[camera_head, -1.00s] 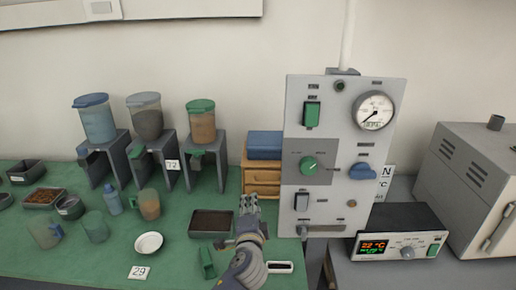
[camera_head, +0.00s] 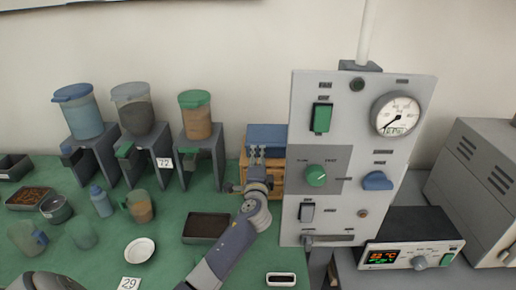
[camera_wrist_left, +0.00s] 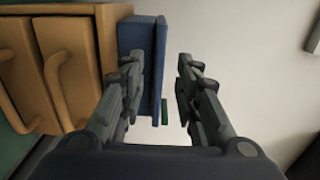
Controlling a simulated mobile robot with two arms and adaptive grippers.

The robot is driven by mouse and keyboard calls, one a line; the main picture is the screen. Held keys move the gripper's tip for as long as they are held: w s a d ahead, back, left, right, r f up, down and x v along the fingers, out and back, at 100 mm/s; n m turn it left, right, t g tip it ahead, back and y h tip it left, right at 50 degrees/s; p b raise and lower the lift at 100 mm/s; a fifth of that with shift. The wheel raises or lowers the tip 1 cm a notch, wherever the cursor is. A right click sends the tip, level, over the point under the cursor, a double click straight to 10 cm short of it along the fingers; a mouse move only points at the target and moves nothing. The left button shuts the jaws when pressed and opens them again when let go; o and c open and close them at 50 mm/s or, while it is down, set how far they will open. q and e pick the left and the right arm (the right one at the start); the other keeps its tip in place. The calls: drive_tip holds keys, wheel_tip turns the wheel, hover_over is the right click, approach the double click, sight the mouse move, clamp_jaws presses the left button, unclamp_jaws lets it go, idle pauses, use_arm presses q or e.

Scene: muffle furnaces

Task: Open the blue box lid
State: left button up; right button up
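The blue box (camera_head: 268,133) sits on top of a small wooden drawer cabinet, left of the tall control panel. Its lid looks shut. In the left wrist view the picture is turned sideways, and the blue box (camera_wrist_left: 130,38) with its darker lid side (camera_wrist_left: 160,50) shows beyond the fingers. My left gripper (camera_head: 257,151) is in front of the box, its fingertips overlapping the box's lower front in the head view. The wrist view shows the left gripper (camera_wrist_left: 158,82) open, with nothing held between its fingers. Contact with the lid cannot be told.
The wooden drawer cabinet (camera_head: 247,175) has protruding handles, also seen in the wrist view (camera_wrist_left: 65,65). The grey control panel (camera_head: 300,225) stands close to the right of the box. A green-lidded hopper (camera_head: 197,120) stands to the left. A dark tray (camera_head: 205,227) lies in front.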

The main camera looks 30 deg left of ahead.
sight(258, 148)
use_arm(q)
drive_tip(key=x, duration=0.4)
drive_tip(key=shift+w+a, duration=0.15)
drive_tip(key=shift+w, duration=0.05)
drive_tip(key=shift+w+a, duration=0.1)
drive_tip(key=shift+w, duration=0.05)
clamp_jaws()
use_arm(e)
drive_tip(key=shift+w+a+r, duration=0.2)
drive_tip(key=shift+w, duration=0.25)
drive_tip(key=shift+w+a+r, duration=0.15)
drive_tip(key=shift+w, duration=0.25)
